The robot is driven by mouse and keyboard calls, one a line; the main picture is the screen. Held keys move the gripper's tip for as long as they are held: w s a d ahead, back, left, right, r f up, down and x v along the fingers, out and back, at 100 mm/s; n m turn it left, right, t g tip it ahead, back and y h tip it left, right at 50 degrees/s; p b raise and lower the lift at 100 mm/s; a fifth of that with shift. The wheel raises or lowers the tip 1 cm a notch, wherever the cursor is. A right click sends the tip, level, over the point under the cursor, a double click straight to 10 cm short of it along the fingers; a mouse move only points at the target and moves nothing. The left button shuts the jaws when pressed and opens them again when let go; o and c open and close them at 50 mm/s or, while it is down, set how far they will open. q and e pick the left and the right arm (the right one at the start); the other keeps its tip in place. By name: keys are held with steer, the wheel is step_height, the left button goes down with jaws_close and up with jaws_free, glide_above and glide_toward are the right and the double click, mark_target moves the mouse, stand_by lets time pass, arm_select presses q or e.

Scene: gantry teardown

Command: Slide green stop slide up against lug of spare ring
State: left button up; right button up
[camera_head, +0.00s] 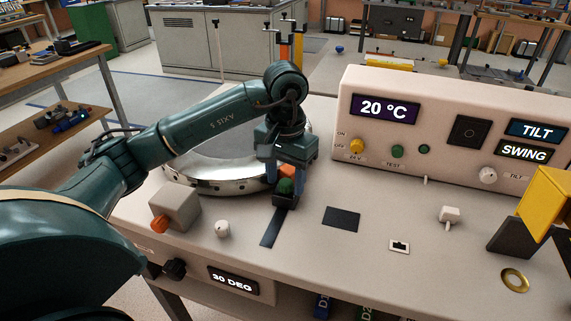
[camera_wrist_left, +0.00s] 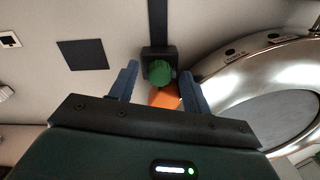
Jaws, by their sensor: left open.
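The green stop slide (camera_head: 286,186) has a round green knob on a black block, seated over a dark slot (camera_head: 270,232) in the bench top. The spare ring (camera_head: 190,181) is a wide silver ring at the left, and its orange lug (camera_head: 288,170) shows just behind the green knob. My left gripper (camera_head: 285,183) is open, pointing down, with its fingers on either side of the knob. In the left wrist view the green knob (camera_wrist_left: 159,73) lies between the blue fingers (camera_wrist_left: 160,78), with the orange lug (camera_wrist_left: 165,98) close beside it. I cannot tell whether slide and lug touch.
A control panel (camera_head: 450,115) stands along the back right. A grey block with an orange knob (camera_head: 174,208) and a white knob (camera_head: 222,228) stand left of the slot. A yellow and black piece (camera_head: 543,208) and a brass ring (camera_head: 515,280) are at the right. The bench's middle is mostly clear.

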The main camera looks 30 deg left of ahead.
mark_target(286, 182)
arm_select(q)
step_height(286, 182, up, 8)
steer(key=shift+r+p, duration=0.25)
steer(key=shift+p, duration=0.55)
step_height(286, 182, up, 5)
steer(key=shift+f+p, duration=0.2)
steer(key=shift+p, duration=0.45)
arm_select(e)
steer(key=shift+w+a+f+g, duration=0.25)
steer(key=shift+w+a+g, duration=0.25)
steer(key=shift+a, duration=0.1)
